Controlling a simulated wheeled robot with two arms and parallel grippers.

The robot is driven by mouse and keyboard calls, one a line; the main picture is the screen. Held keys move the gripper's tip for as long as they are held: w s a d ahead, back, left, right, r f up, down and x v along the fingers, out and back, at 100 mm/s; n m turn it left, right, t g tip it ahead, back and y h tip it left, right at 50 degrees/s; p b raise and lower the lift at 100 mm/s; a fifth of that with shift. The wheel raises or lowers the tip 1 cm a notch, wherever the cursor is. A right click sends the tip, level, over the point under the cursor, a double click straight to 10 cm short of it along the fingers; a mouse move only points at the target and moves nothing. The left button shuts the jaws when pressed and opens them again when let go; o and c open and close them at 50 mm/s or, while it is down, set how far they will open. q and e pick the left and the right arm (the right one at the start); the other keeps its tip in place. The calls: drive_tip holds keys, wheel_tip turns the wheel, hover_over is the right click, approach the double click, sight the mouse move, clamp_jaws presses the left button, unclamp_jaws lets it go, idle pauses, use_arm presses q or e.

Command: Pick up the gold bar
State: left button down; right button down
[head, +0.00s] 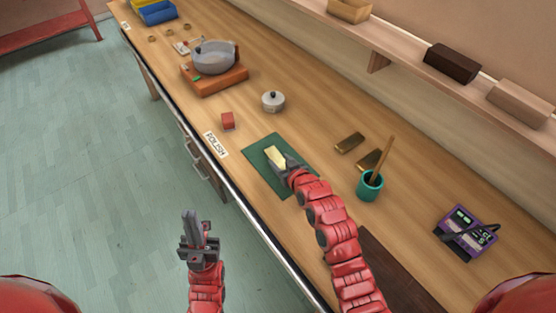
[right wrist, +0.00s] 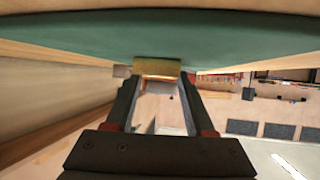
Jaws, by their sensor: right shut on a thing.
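A bright gold bar (head: 275,156) is on the green mat (head: 259,174) in the middle of the bench. My right gripper (head: 283,163) is shut on it in the head view. In the right wrist view the gold bar (right wrist: 157,68) sits between my right fingertips (right wrist: 157,78), against or very close to the green surface; I cannot tell whether it is lifted.
A teal cup (head: 369,186) with a wooden stick stands right of the mat, near a purple device (head: 466,234). A "POLISH" label (head: 216,145) is at the bench edge.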

sight(280, 164)
idle(0.4)
drive_tip(key=shift+r+b, duration=0.6)
wheel_tip(280, 164, up, 2)
drive_tip(key=shift+r+b, duration=0.1)
drive_tip(key=shift+b, duration=0.55)
drive_tip(key=s+a+b, duration=0.1)
drive_tip(key=s+a, duration=0.1)
drive_tip(key=s, duration=0.1)
drive_tip(key=s+a+r+b, duration=0.1)
drive_tip(key=s+a+b, duration=0.1)
drive_tip(key=s+a, duration=0.1)
drive_tip(key=s+a+b, duration=0.1)
drive_tip(key=s+a, duration=0.2)
drive_tip(key=s, duration=0.2)
drive_tip(key=shift+s+a+r, duration=0.1)
drive_tip(key=shift+a+r, duration=0.1)
drive_tip(key=shift+s+a+r+b, duration=0.1)
drive_tip(key=shift+s+a+b, duration=0.4)
drive_tip(key=shift+s, duration=0.35)
